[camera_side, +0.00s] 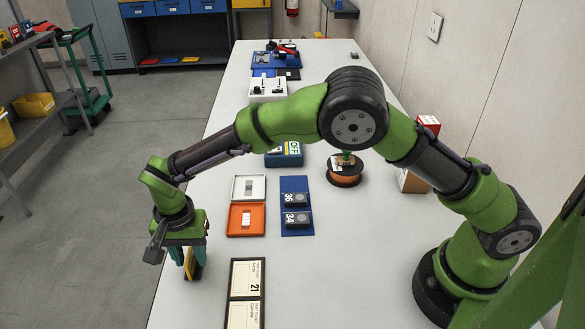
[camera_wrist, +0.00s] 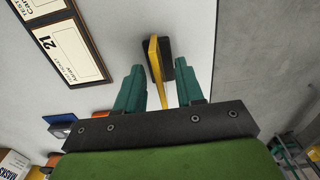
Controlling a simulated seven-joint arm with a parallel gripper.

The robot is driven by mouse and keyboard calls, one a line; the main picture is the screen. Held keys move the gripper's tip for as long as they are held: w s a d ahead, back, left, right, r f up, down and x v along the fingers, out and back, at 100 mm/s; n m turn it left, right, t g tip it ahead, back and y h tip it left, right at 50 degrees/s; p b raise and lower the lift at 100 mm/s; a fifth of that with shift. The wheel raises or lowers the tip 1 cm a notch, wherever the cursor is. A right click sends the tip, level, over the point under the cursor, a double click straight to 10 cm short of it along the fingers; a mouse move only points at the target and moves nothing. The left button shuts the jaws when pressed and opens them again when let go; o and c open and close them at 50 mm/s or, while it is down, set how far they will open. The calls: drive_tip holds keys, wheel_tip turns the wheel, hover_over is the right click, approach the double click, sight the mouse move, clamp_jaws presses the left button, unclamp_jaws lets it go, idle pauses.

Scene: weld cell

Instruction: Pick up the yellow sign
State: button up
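The yellow sign (camera_wrist: 154,58) shows edge-on in the wrist view as a thin upright yellow panel with a dark base beside it. In the side view the yellow sign (camera_side: 197,270) is mostly hidden behind my gripper, low at the table's left edge. My gripper (camera_wrist: 160,68) is open, with one teal finger on each side of the sign. Gaps show between the sign and both fingers. In the side view my gripper (camera_side: 188,262) points down over the sign.
A dark-framed card holder marked 21 (camera_side: 246,276) lies right of the gripper. An orange tray (camera_side: 233,224), a white tray (camera_side: 236,190) and a blue board (camera_side: 296,186) lie further back. An orange spool (camera_side: 345,178) stands near the arm. The table's left edge is close to the gripper.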

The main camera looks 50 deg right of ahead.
drive_tip(key=shift+f, duration=0.1)
drive_tip(key=shift+c, duration=0.4)
clamp_jaws()
drive_tip(key=shift+r, duration=0.2)
